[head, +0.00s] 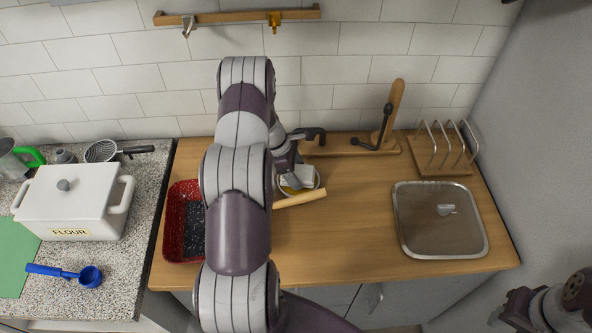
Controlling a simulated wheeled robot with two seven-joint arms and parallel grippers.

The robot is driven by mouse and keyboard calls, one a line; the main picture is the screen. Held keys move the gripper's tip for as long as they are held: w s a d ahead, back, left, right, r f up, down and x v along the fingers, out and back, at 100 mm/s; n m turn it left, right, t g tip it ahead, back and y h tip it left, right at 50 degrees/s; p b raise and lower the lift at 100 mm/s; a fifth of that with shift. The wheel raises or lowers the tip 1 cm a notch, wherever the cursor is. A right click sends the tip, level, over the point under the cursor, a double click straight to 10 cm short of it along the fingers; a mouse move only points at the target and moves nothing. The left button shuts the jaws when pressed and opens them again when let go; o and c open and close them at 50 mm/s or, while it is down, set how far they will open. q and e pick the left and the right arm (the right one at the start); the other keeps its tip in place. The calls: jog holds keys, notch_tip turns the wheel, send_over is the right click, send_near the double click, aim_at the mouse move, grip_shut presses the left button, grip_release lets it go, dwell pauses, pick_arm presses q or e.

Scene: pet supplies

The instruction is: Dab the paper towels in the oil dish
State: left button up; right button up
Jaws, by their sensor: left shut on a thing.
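The oil dish (318,190) is a small pale round bowl on the wooden counter, with yellow oil showing at its near side. A white folded piece, which looks like the paper towels (306,178), is at the dish. My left gripper (292,176) points down over the dish and is shut on the paper towels. The white piece overlaps the inside of the dish; I cannot tell whether it touches the oil. My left arm hides part of the dish's left side. My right gripper (515,312) is at the bottom right, away from the dish; its jaws are unclear.
A wooden rod (302,199) lies just in front of the dish. A red speckled tray (182,225) is partly behind my arm. A wooden stand (392,120), toast rack (447,152) and glass lid (438,220) are right. A flour box (72,205) stands left.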

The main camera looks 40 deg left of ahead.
aim_at(296, 171)
pick_arm(q)
jog(key=shift+w+f, duration=0.1)
jog(key=shift+w, duration=0.05)
dwell(0.3)
jog(key=shift+f+b, duration=0.4)
jog(key=shift+f, duration=0.05)
dwell(0.5)
jog(key=shift+s+d+f, duration=0.25)
jog(key=shift+s+f, duration=0.1)
dwell(1.0)
jog(key=shift+w+r+p, duration=0.1)
jog(key=shift+r+p, duration=0.35)
jog(key=shift+r, duration=0.2)
jog(key=r+p, duration=0.2)
jog(key=r, duration=0.1)
jog(key=r+p, duration=0.2)
jog(key=r, duration=0.1)
jog(key=shift+w+a+r, duration=0.1)
jog(key=shift+w+a, duration=0.05)
jog(key=shift+a, duration=0.05)
